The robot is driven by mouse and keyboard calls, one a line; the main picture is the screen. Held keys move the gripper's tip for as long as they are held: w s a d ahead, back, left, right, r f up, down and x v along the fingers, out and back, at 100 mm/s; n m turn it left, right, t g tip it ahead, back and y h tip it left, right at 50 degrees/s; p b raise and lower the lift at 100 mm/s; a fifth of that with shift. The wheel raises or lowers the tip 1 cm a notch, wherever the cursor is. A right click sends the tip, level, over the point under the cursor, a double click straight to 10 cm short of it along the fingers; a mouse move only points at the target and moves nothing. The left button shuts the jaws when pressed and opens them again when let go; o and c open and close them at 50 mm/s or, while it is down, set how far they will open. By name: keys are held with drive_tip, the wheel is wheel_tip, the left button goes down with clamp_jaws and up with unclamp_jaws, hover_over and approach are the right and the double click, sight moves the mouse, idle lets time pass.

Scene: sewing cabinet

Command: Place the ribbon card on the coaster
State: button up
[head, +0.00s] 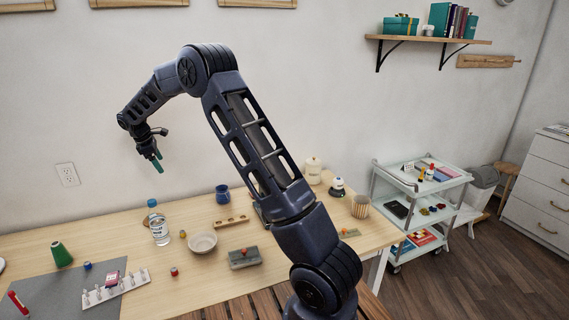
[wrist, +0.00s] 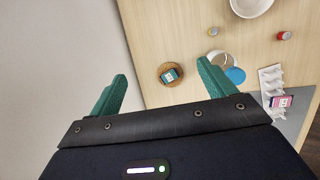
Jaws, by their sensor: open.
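A card in pink and dark colours, which looks like the ribbon card (head: 112,278), stands in a white slotted rack at the front left of the table. The card also shows in the wrist view (wrist: 282,101), at the right. A round wooden piece, probably the coaster (wrist: 162,70), lies on the table with a small teal item (wrist: 173,75) on it. In the head view it is partly hidden behind the bottle. My gripper (head: 157,163) is open and empty, high above the back left of the table. Its teal fingers (wrist: 161,72) are spread in the wrist view.
A clear bottle (head: 160,231) stands close to the coaster. A white bowl (head: 202,243), a blue mug (head: 222,194) and several small spools are nearby. The white rack (head: 90,299) rests partly on a grey mat (head: 45,288).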

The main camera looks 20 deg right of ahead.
drive_tip(key=s+d+r+m+t+y, duration=0.1)
drive_tip(key=s+d+r+m, duration=0.3)
drive_tip(key=s+d+r, duration=0.7)
drive_tip(key=s+d+r+m+y, duration=0.1)
drive_tip(key=s+d+r+m, duration=0.4)
drive_tip(key=s+d+r, duration=0.65)
drive_tip(key=s+d+f+m, duration=0.2)
drive_tip(key=s+d+m, duration=0.1)
drive_tip(key=s, duration=0.5)
drive_tip(key=s+d+f+m+t, duration=0.1)
drive_tip(key=s+d+f+m, duration=0.2)
drive_tip(key=s+d, duration=0.3)
drive_tip(key=s+d+f+m+t+y, duration=0.1)
drive_tip(key=s+d+f+m, duration=0.2)
drive_tip(key=s, duration=0.8)
drive_tip(key=shift+s+d, duration=0.35)
drive_tip(key=shift+d, duration=0.6)
